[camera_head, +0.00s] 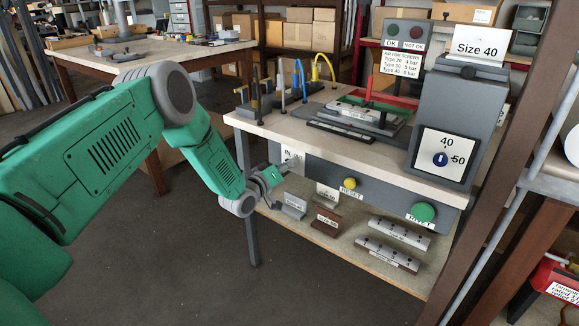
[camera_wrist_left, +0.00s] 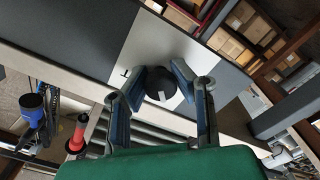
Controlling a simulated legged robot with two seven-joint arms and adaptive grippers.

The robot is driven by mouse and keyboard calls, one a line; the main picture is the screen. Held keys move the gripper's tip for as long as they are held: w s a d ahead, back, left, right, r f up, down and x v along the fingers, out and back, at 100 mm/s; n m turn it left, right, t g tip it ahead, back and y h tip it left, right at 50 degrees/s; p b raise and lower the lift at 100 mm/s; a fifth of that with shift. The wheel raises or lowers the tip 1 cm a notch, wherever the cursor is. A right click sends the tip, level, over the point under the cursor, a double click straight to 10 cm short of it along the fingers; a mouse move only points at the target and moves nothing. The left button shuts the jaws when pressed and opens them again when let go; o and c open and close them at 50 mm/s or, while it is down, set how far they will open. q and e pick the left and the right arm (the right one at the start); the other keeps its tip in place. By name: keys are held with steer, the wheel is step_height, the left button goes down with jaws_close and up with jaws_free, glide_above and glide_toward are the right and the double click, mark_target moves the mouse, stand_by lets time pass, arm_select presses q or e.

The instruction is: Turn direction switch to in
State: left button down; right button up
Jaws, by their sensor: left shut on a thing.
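The direction switch is a round black knob (camera_wrist_left: 160,83) on a white plate (camera_wrist_left: 150,48), seen in the wrist view. A light mark shows on the knob's face. In the head view the switch plate (camera_head: 292,156) with the word IN is on the grey front panel of the bench, at its left end; the knob is mostly hidden there by my gripper. My left gripper (camera_head: 277,174) reaches the plate from the left. In the wrist view its two blue-grey fingers are shut on the knob, one on each side. My right gripper is not in view.
On the same panel are a yellow reset button (camera_head: 349,184) and a green button (camera_head: 423,212). A size dial (camera_head: 440,160) is on the grey box at right. Metal profiles (camera_head: 400,233) lie on the shelf below. The floor (camera_head: 200,270) left of the bench is clear.

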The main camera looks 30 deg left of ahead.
arm_select(q)
steer(key=shift+a+r+n, duration=0.1)
steer(key=shift+a+n, duration=0.2)
steer(key=shift+n, duration=0.1)
steer(key=c, duration=1.3)
jaws_free()
steer(key=shift+o, duration=0.2)
steer(key=shift+s, duration=0.1)
steer(key=shift+s, duration=0.25)
steer(key=s+a, duration=0.1)
steer(key=s, duration=1)
steer(key=shift+s+f, duration=0.2)
steer(key=shift+f, duration=0.05)
